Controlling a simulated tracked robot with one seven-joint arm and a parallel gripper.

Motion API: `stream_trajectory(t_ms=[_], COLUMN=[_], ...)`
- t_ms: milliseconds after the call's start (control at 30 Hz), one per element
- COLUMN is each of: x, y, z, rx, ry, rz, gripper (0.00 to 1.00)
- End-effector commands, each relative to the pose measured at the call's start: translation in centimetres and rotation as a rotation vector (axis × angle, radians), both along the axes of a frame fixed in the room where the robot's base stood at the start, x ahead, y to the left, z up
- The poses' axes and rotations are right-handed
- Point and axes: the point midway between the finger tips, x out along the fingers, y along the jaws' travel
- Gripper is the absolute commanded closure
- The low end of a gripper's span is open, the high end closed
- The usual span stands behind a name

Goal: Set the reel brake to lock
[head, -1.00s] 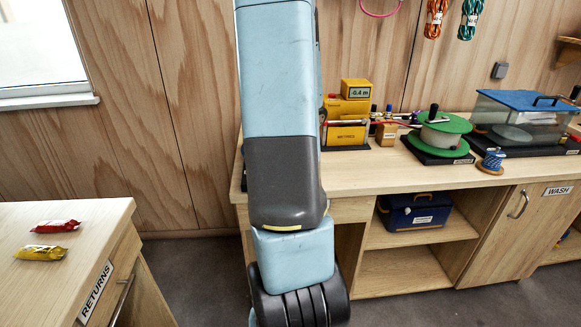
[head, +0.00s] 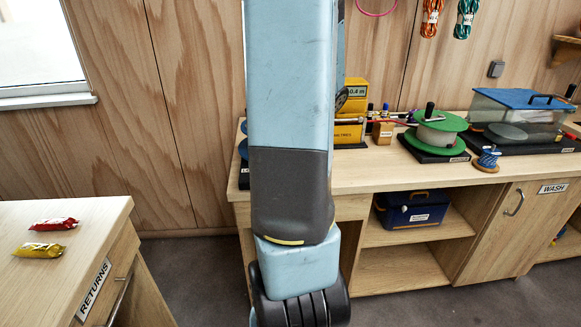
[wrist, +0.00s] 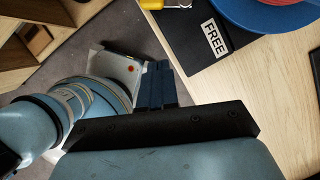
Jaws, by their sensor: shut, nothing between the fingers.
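In the wrist view a reel with a blue flange and red winding (wrist: 270,12) stands on a black base (wrist: 190,55) with a FREE label (wrist: 215,38). A yellow part (wrist: 163,3) with a thin metal piece shows at the top edge; I cannot tell if it is the brake lever. No LOCK label is readable. In the head view my arm covers most of this reel; a blue sliver (head: 243,149) shows left of the arm. My gripper (wrist: 158,72) is shut and empty, beside the black base and apart from the reel. In the head view it is hidden.
On the bench (head: 370,178) a green reel (head: 437,130), a yellow meter (head: 350,125), a small blue spool (head: 488,159) and a blue-lidded tank (head: 522,115) stand right of my arm. The RETURNS counter (head: 60,270) with two wrapped bars is at left.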

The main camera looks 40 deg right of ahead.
Motion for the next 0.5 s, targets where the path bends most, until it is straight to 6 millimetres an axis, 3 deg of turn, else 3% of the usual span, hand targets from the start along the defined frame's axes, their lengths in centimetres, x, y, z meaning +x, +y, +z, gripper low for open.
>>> stream_trajectory(t_ms=[200,500], x=[-1.0,-1.4], y=[-0.4,-0.5], z=[2.6,3.5], rx=[-0.002,-0.001], ry=[-0.001,0.001], rz=[-0.001,-0.002], gripper=[1.00,1.00])
